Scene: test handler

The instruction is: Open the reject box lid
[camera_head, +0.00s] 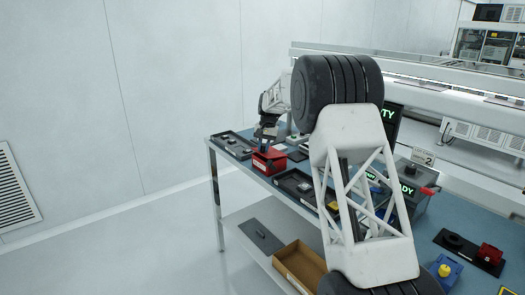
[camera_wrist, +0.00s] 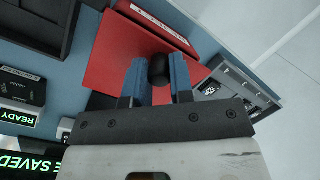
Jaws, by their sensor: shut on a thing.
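The red reject box (camera_head: 266,163) stands near the far left end of the blue bench, with a white label on its front. In the wrist view the red lid (camera_wrist: 112,58) fills the upper middle. A round black knob (camera_wrist: 158,68) on it sits between the two blue fingers of my gripper (camera_wrist: 160,80). My gripper is shut on the knob, and it also shows above the box in the head view (camera_head: 265,144). Whether the lid is raised off the box I cannot tell. The wrist hides the near part of the box in the wrist view.
A dark tray (camera_head: 232,147) with parts lies left of the box, and another dark tray (camera_head: 293,186) lies right of it. A tester (camera_wrist: 22,92) reading READY is close by. A cardboard box (camera_head: 300,266) stands on the lower shelf.

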